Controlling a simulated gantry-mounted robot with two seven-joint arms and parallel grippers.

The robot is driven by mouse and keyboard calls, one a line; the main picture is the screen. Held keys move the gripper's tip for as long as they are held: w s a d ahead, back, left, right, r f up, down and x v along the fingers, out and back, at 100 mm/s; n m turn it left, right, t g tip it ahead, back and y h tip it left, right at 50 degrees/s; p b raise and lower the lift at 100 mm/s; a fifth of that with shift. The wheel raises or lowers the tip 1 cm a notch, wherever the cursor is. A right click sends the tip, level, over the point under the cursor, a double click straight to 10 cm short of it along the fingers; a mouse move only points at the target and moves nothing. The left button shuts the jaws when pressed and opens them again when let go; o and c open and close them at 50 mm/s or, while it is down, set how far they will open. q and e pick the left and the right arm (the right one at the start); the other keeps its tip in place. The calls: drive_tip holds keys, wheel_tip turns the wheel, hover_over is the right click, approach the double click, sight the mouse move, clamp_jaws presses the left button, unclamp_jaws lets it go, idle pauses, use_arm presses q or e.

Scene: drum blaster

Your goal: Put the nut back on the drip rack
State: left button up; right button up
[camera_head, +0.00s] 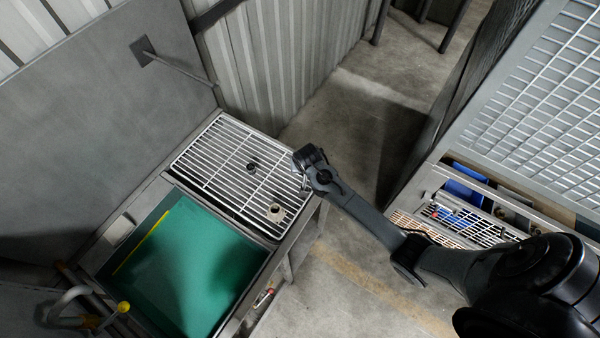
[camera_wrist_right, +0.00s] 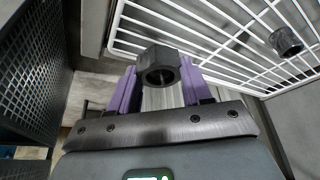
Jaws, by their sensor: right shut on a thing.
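My right gripper (camera_wrist_right: 158,76), with purple fingers, is shut on a dark grey hexagonal nut (camera_wrist_right: 158,58) in the right wrist view. In the head view my right gripper (camera_head: 303,178) is at the right edge of the white wire drip rack (camera_head: 215,160); the held nut is hard to make out there. The rack's white bars (camera_wrist_right: 215,38) fill the upper right of the wrist view, beyond the nut. I cannot tell whether the nut touches the rack. My left gripper is out of view.
A small pale ring-like part (camera_head: 275,213) and a small dark part (camera_head: 252,167) lie on the rack. A dark cylindrical part (camera_wrist_right: 286,41) shows at the rack in the wrist view. A green-bottomed basin (camera_head: 190,270) adjoins the rack. A mesh-sided cabinet (camera_head: 540,100) stands right.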

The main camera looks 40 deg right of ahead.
sight(300, 178)
drive_tip(key=shift+w+a+f, duration=0.4)
drive_tip(key=shift+w+f, duration=0.1)
drive_tip(key=shift+w, duration=0.3)
drive_tip(key=shift+f, duration=2)
drive_tip(key=shift+f, duration=0.2)
drive_tip(key=o, duration=1.2)
drive_tip(key=shift+r, duration=0.15)
